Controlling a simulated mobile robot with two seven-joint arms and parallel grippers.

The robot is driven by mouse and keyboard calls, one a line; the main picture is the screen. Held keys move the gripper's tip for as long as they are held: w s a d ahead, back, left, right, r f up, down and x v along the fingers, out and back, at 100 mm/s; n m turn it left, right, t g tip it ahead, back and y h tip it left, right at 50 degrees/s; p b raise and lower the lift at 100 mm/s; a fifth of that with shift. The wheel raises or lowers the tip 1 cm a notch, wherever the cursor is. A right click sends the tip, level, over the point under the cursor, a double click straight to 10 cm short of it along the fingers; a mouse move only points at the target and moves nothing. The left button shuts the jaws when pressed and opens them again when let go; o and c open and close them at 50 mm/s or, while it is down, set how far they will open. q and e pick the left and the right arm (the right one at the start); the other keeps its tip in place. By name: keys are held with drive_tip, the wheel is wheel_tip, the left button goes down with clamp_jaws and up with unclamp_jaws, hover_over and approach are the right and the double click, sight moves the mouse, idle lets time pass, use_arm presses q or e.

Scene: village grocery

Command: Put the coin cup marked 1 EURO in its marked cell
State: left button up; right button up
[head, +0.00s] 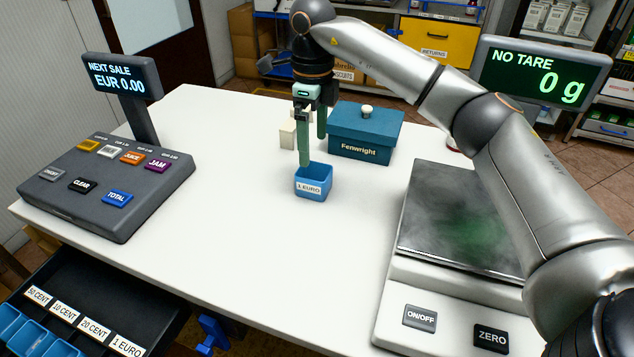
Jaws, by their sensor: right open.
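The blue coin cup marked 1 EURO (313,187) stands upright on the white counter, near the middle of the head view. My right gripper (313,150) points down just above and behind it, with its two green fingers apart. The nearer finger's tip overlaps the cup's back rim in the picture; I cannot tell whether it touches. The other finger is farther back. The open cash drawer (110,290) at the lower left has a cell label reading 1 EURO (126,345). That cell is mostly cut off by the picture's bottom edge. My left gripper cannot be made out.
Blue cups (30,338) sit by the other drawer labels. A till (105,185) stands on the left, a scale (455,225) on the right. A teal Fenwright box (366,135) and a small pale block (287,136) stand behind the cup. The counter between till and cup is clear.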

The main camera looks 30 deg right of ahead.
sight(314, 178)
wheel_tip(314, 178, down, 10)
idle(0.5)
drive_tip(key=c, duration=1.4)
drive_tip(key=shift+r, duration=0.15)
